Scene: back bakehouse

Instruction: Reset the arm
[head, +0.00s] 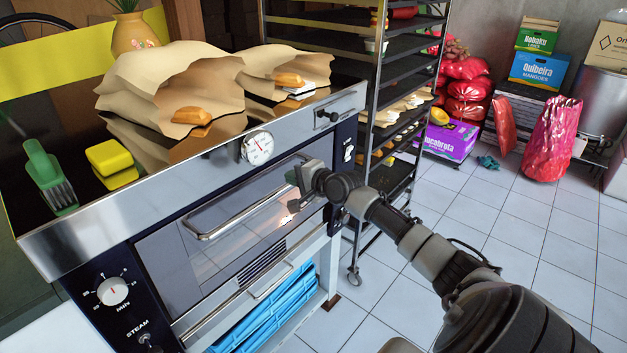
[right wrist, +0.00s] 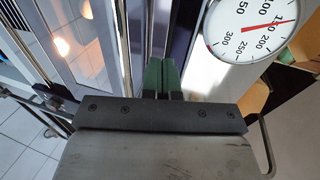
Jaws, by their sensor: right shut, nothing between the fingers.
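My right arm reaches in from the lower right in the head view. Its gripper (head: 292,178) is in front of the oven's upper right, near the right end of the door handle (head: 205,234). In the right wrist view the two green fingers (right wrist: 161,76) are together with nothing between them. The round dial gauge (right wrist: 250,28) is beside the fingertips there, and in the head view it sits on the steel front (head: 257,147). I cannot tell whether the gripper touches the oven. My left gripper is in neither view.
On the oven top are paper bags (head: 165,75) with bread, a yellow sponge (head: 112,160), a green brush (head: 45,170) and a vase (head: 135,32). A tray rack (head: 405,75) stands right of the oven. The tiled floor (head: 540,235) at right is open.

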